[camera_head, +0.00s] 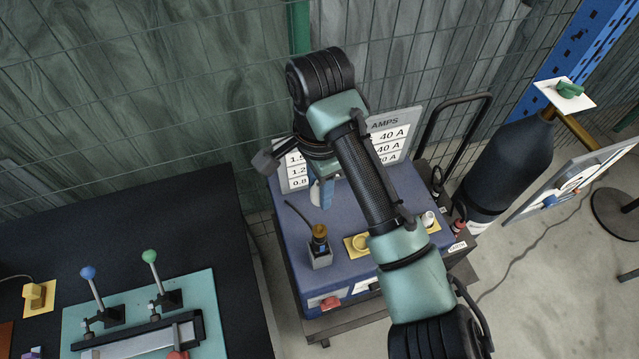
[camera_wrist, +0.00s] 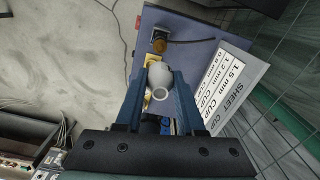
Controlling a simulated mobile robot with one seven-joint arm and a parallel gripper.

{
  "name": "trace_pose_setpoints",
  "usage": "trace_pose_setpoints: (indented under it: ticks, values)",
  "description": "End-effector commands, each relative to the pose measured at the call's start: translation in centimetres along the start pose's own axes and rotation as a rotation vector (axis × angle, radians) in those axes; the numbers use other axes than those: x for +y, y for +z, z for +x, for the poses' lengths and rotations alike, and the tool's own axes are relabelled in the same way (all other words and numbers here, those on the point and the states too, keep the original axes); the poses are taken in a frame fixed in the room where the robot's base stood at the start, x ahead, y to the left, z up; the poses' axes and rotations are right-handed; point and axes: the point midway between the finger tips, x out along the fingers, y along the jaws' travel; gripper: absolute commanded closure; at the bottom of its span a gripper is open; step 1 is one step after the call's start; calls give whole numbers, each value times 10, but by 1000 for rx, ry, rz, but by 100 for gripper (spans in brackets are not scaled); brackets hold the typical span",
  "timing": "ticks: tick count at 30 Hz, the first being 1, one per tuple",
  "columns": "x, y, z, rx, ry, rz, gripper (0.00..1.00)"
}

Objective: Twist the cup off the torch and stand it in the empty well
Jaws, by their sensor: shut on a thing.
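My gripper (camera_wrist: 160,84) has its two blue fingers shut on a white cup (camera_wrist: 160,77), whose round opening faces the wrist camera. In the head view my gripper (camera_head: 320,194) hangs above the blue bench top, behind the torch, and the held cup is hidden or too small to tell. The torch (camera_head: 319,243) stands in a grey holder near the front left of the bench, its brass-brown tip bare; it also shows in the wrist view (camera_wrist: 158,41). A yellow strip (camera_head: 350,246) has an empty-looking well at its left; my arm hides its middle.
Another white cup (camera_head: 428,219) stands at the strip's right end. A chart board (camera_head: 393,127) stands at the bench's back. A dark table (camera_head: 140,215) with two levers is at left. A dark cylinder (camera_head: 507,160) and wire fence (camera_head: 180,90) bound the area.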

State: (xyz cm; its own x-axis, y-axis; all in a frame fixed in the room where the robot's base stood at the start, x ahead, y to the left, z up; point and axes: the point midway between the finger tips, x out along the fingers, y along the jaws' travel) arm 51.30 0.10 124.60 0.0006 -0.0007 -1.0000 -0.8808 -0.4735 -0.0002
Motion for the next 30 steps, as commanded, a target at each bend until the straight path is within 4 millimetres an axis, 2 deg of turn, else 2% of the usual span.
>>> trace_pose_setpoints:
  ticks: [30]
  values:
    - [0,0,-31,-1,0,-1,100]
